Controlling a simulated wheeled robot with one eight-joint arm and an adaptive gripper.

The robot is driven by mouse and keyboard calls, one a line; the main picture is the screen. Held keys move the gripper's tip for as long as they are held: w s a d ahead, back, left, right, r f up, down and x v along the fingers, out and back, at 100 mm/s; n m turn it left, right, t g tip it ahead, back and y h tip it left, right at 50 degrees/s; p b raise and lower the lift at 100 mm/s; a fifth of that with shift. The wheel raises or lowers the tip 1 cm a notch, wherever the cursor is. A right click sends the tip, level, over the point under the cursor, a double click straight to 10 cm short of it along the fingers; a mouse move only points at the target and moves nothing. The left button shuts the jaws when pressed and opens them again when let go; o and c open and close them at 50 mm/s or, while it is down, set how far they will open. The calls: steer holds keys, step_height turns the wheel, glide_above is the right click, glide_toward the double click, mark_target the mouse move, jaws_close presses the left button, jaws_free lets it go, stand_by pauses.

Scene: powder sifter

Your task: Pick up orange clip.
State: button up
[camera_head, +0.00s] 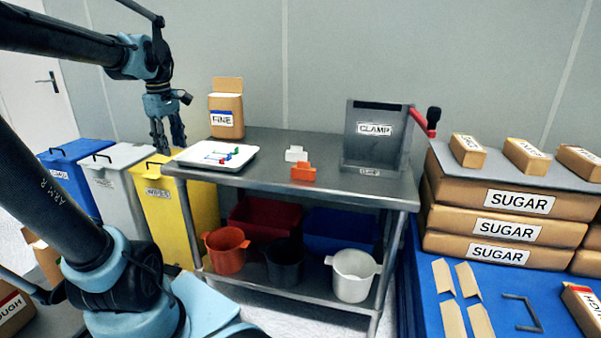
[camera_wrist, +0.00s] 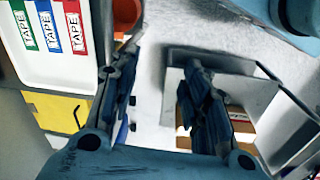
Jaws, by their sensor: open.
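The orange clip (camera_head: 303,174) stands on the metal table, near its front edge and right of the middle. A white clip (camera_head: 296,154) stands just behind it. My gripper (camera_head: 168,146) hangs fingers down past the table's left end, near the yellow bin, well to the left of the orange clip. In the wrist view its two fingers (camera_wrist: 163,110) are spread apart with nothing held between them. I cannot make out the orange clip for sure in the wrist view; a reddish-orange round shape at its top edge is cut off.
A white tray (camera_head: 183,158) with small coloured items lies on the table (camera_head: 260,182) between my gripper and the clips. A box labelled FINE (camera_head: 226,103) stands behind the tray. A grey CLAMP device (camera_head: 372,145) stands right of the clips. Yellow bin (camera_head: 178,205) stands left.

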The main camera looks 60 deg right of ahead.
steer(key=s+d+r+n, duration=0.1)
steer(key=s+d+r, duration=0.2)
steer(key=s+d, duration=0.7)
steer(key=s+d+r, duration=0.3)
steer(key=s+d, duration=0.5)
steer(key=d, duration=0.5)
glide_above(303, 168)
steer(key=shift+n+g+y, duration=0.3)
steer(key=shift+y, duration=0.1)
steer(key=f, duration=0.7)
steer(key=d+f, duration=0.1)
steer(key=f, duration=0.3)
steer(key=shift+f, duration=0.25)
steer(key=shift+w+a+f, duration=0.1)
steer(key=shift+a+f, duration=0.05)
steer(key=shift+f, duration=1.2)
steer(key=shift+w+a+f, duration=0.1)
steer(key=shift+f, duration=1.25)
steer(key=c, duration=1)
